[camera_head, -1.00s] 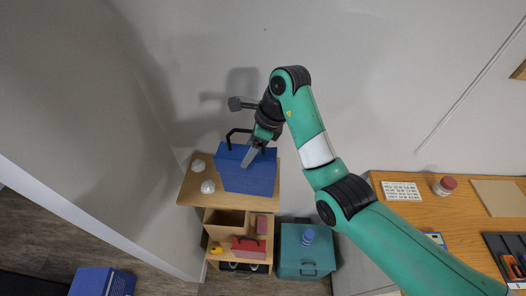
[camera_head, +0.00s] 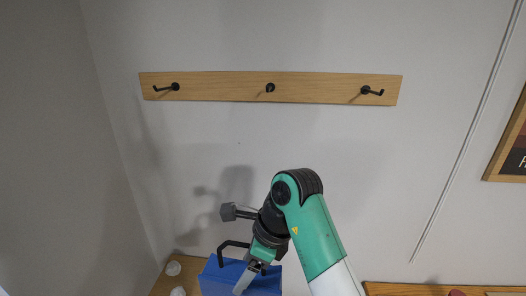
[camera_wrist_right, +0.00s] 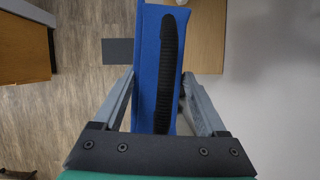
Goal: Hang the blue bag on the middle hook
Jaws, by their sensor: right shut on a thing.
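The blue bag (camera_head: 215,278), box-shaped with a black handle, is at the bottom of the head view, its lower part cut off. My right gripper (camera_head: 246,280) is shut on the bag near its top. In the right wrist view the blue bag (camera_wrist_right: 145,60) sits between the two fingers of the gripper (camera_wrist_right: 158,80), with its black handle strap (camera_wrist_right: 168,65) along it. The middle hook (camera_head: 270,88), small and black, is empty on the wooden rail (camera_head: 220,87), well above the bag. My left gripper is not in view.
Empty black hooks are at the left (camera_head: 174,87) and right (camera_head: 366,90) of the rail. The wall between bag and rail is clear. Small white objects (camera_head: 173,268) sit on the wooden shelf left of the bag. A framed picture (camera_head: 510,145) hangs at right.

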